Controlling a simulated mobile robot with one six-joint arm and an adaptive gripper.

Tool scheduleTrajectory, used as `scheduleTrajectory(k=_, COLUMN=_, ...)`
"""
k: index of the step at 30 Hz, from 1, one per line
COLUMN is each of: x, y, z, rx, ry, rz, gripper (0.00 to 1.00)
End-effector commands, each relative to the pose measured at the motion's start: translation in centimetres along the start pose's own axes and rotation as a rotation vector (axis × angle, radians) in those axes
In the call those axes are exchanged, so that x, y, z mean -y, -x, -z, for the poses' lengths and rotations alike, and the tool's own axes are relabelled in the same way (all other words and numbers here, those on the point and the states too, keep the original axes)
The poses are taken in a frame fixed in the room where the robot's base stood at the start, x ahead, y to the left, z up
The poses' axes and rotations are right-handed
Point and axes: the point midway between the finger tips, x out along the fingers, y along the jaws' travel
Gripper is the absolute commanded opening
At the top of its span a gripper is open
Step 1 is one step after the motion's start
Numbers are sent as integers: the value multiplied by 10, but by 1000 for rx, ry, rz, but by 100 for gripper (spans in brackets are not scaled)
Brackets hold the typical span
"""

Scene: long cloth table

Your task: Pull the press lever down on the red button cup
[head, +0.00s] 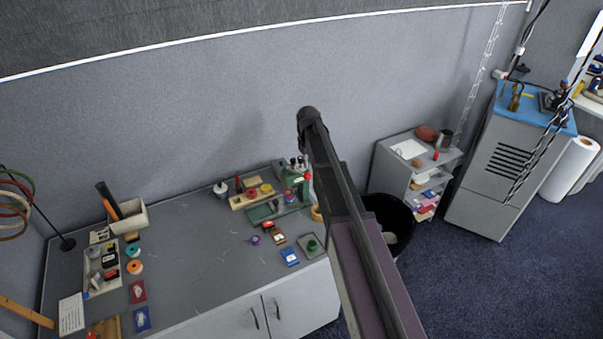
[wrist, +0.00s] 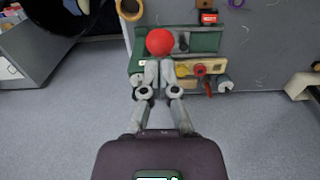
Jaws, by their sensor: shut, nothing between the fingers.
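The green press (head: 297,195) stands at the right end of the grey table, partly hidden by my arm in the head view. In the wrist view its green body (wrist: 205,40) lies beyond my fingers. The round red knob of the lever (wrist: 160,42) shows right at my fingertips and covers part of the press. My gripper (wrist: 160,66) is shut and empty, with its tips at the near edge of the knob; I cannot tell whether they touch. In the head view my arm hides the gripper. I cannot make out the red button cup for certain.
A wooden tray (head: 239,201) with coloured parts sits beside the press. Small coloured boxes (head: 289,256) lie nearer the table's front edge. A black bin (head: 402,218) and a grey shelf unit (head: 388,168) stand right of the table. The table's middle is mostly clear.

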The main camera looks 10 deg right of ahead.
Motion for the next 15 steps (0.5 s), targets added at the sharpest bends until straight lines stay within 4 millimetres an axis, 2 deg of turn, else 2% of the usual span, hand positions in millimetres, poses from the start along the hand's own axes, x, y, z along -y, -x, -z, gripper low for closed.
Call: scheduleTrajectory(k=15, x=0, y=-13, z=0, rx=0, ry=0, rz=0, gripper=0)
